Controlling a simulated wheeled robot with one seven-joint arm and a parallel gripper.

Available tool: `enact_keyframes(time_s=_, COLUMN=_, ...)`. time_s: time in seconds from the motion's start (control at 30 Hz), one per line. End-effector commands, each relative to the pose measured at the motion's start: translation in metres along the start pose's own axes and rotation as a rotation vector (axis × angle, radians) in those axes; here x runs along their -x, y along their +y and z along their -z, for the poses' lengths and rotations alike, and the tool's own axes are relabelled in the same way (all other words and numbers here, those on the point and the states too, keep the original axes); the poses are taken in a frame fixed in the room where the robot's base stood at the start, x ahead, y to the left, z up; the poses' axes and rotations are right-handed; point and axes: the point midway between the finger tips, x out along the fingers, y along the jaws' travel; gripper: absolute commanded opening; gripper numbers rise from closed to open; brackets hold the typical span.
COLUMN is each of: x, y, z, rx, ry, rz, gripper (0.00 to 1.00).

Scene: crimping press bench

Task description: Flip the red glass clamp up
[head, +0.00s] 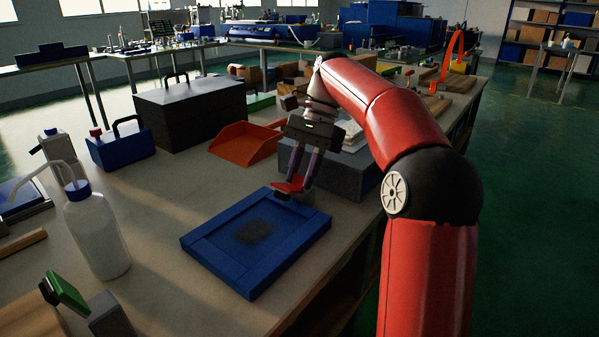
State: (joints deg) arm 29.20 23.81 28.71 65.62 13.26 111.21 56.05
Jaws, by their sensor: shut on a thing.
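The red glass clamp (284,187) is a small red piece at the far right edge of the blue frame (218,264), which lies flat on the bench. My gripper (295,181) reaches down to it from above, and its fingers are shut on the red clamp. The fingers hide part of the clamp, and its exact tilt cannot be told. A small dark part shows just below the red piece. A dark patch lies in the middle of the frame.
A grey block (350,172) stands close behind my gripper. An orange tray (240,143) and a black case (190,112) are behind the frame. A white wash bottle (97,235) stands at left. Bare bench lies in front of the frame.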

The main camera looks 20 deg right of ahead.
Motion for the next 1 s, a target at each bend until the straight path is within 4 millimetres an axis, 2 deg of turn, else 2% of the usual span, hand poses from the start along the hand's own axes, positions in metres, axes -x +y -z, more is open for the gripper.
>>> enact_keyframes(time_s=0.3, x=0.0001, y=-0.0001, z=0.0056, rx=-0.001, ry=-0.122, rz=0.000, gripper=0.04)
enact_keyframes(time_s=0.8, x=-0.0003, y=0.0002, z=0.0063, rx=-0.002, ry=-0.143, rz=-0.002, gripper=0.04)
enact_keyframes(time_s=0.83, x=-0.0004, y=0.0002, z=0.0063, rx=-0.002, ry=-0.143, rz=-0.002, gripper=0.28)
enact_keyframes(time_s=1.0, x=-0.0001, y=0.0001, z=0.0061, rx=-0.002, ry=-0.142, rz=-0.001, gripper=0.49)
